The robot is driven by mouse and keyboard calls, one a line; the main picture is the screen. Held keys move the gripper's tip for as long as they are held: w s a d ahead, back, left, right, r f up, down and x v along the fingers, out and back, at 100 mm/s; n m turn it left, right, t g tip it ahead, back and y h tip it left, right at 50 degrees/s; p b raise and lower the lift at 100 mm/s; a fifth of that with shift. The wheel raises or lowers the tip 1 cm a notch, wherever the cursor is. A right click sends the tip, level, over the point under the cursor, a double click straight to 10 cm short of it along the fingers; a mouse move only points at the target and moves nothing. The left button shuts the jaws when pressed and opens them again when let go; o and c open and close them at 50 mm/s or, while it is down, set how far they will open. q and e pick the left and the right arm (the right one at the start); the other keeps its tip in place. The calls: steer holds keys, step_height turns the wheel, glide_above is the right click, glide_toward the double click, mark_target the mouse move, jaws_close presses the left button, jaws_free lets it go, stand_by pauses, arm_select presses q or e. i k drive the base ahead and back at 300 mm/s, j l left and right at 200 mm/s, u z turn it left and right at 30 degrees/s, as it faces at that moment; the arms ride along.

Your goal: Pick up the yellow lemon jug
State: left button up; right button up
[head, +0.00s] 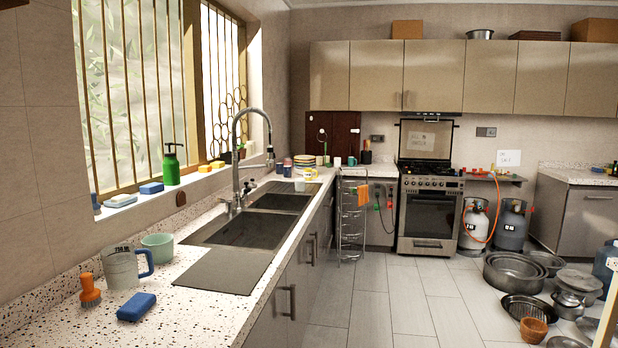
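A small yellow and white vessel (310,174) stands at the far end of the left counter, beside the sink. It may be the yellow lemon jug, but it is too small to make out a lemon pattern. A stack of coloured dishes (305,161) is just behind it, and a pale cup (299,185) is in front of it. Neither of my grippers is in view.
The speckled counter (190,318) runs along the left with a sink (243,229) and tall faucet (237,150). A priced mug (121,267), green bowl (158,246), brush (89,290) and blue sponge (137,306) are near. Pots (514,271) crowd the right floor; the middle is clear.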

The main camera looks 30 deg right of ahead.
mark_target(308, 172)
steer(key=i+l+z, duration=0.75)
steer(key=i+z, duration=0.2)
steer(key=i, duration=0.2)
steer(key=i+z, duration=0.3)
steer(key=i+l, duration=0.1)
steer(key=i, duration=0.6)
steer(key=i+u, duration=0.15)
steer(key=i, duration=0.6)
steer(key=i+l, duration=0.25)
steer(key=i, duration=0.45)
steer(key=j+u, duration=0.05)
